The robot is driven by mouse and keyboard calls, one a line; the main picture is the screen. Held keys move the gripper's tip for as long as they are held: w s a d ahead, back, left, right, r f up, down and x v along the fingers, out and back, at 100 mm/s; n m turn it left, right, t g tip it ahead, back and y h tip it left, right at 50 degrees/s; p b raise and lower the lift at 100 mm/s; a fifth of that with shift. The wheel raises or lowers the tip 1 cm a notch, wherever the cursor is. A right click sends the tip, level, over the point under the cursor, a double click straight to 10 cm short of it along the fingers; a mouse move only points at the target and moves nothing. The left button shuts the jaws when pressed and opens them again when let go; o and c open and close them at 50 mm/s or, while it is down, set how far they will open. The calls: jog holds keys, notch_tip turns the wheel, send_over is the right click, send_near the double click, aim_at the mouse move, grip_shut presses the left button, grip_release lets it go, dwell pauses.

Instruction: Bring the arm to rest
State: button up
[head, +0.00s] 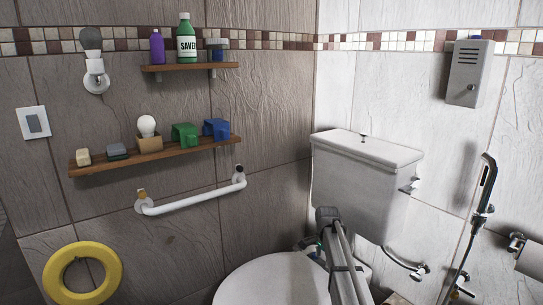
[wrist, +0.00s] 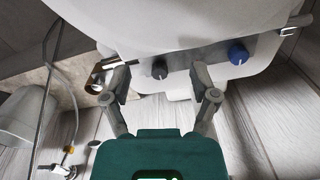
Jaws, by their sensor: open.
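My gripper (wrist: 162,95) is open in the wrist view, its two fingers spread apart with nothing between them. Beyond the fingertips is the white underside of the toilet tank, with a dark knob (wrist: 159,69) and a blue knob (wrist: 238,54). I cannot tell how far the fingertips are from the dark knob. In the head view my arm reaches up in front of the toilet, below the tank (head: 362,175). The gripper there is mostly hidden behind my arm.
The toilet lid (head: 265,281) is beside my arm. A grab bar (head: 195,199), a lower shelf (head: 155,155) with several items, and a yellow ring (head: 50,270) are at left. A hand shower (head: 487,185) and paper roll (head: 530,258) are at right.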

jog(key=shift+s+r, duration=0.1)
jog(key=shift+s, duration=0.65)
jog(key=shift+s+n, duration=0.3)
jog(key=s+a+f+n+b, duration=0.2)
jog(key=s+n, duration=1.1)
jog(key=s, duration=1.5)
notch_tip(320, 180, up, 38)
jog(key=p, duration=3.8)
